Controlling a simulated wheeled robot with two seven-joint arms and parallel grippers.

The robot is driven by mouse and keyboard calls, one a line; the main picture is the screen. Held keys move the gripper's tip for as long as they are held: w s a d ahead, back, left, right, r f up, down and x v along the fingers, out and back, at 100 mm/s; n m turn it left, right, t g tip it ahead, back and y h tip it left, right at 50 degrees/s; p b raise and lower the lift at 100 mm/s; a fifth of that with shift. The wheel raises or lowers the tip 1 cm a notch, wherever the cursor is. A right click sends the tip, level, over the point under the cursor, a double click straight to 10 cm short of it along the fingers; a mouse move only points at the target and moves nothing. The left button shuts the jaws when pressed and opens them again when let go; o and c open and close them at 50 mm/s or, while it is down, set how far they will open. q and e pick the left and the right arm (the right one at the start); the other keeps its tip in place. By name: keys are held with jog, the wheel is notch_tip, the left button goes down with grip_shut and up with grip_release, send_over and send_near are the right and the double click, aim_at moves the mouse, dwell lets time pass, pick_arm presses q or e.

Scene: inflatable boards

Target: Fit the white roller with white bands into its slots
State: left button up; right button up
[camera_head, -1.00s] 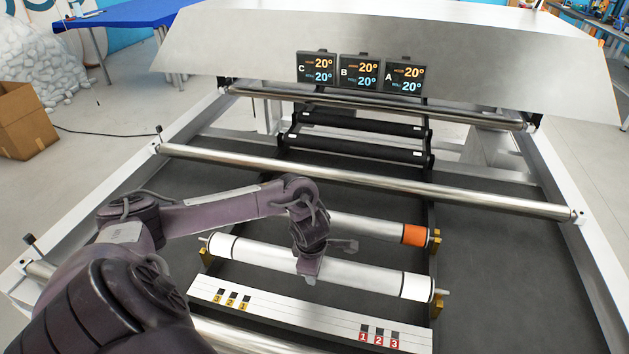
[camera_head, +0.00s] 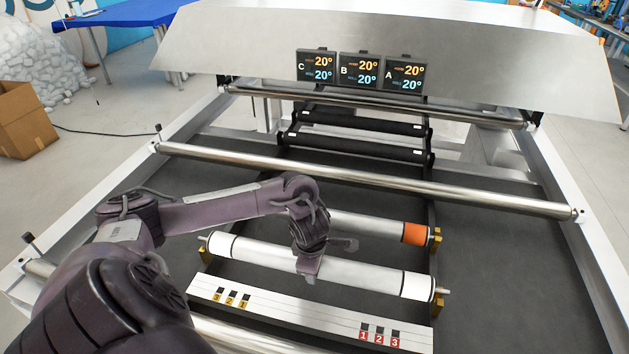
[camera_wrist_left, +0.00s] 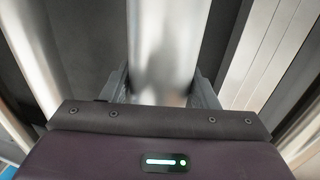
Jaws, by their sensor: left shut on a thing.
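The white roller with white bands (camera_head: 365,275) lies across the frame in the head view, with a white band at each end set off by a dark line. My left gripper (camera_head: 308,268) is shut on its middle from above. In the left wrist view the roller (camera_wrist_left: 165,45) runs between the two fingers (camera_wrist_left: 160,90). The roller's right end pin is at a brass slot holder (camera_head: 437,303), and its left end is by another holder (camera_head: 205,248). I cannot tell whether the pins are fully seated. My right gripper is not in view.
A roller with an orange band (camera_head: 415,233) lies just behind. A white numbered strip (camera_head: 300,312) lies in front. A long metal bar (camera_head: 360,180) crosses behind, with black rollers (camera_head: 355,150) and a hood with displays (camera_head: 360,72) beyond.

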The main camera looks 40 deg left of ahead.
pick_arm(q)
jog(key=shift+r+b, duration=0.1)
jog(key=shift+b, duration=0.35)
dwell(1.1)
jog(key=shift+s+b+x, duration=0.15)
jog(key=shift+b+x, duration=0.8)
jog(key=shift+b, duration=0.1)
jog(key=shift+s+b+x, duration=0.15)
jog(key=shift+b+x, duration=0.75)
jog(key=shift+b, duration=0.1)
jog(key=o, duration=1.6)
jog(key=shift+d, duration=0.2)
jog(key=shift+o, duration=0.2)
jog(key=shift+s, duration=0.1)
jog(key=p+v, duration=0.1)
jog(key=v, duration=0.5)
jog(key=shift+r, duration=0.4)
jog(key=shift+s+r+p, duration=0.1)
jog(key=shift+r+p, duration=0.2)
jog(key=shift+r, duration=0.1)
jog(key=shift+d, duration=0.1)
jog(key=shift+f, duration=0.1)
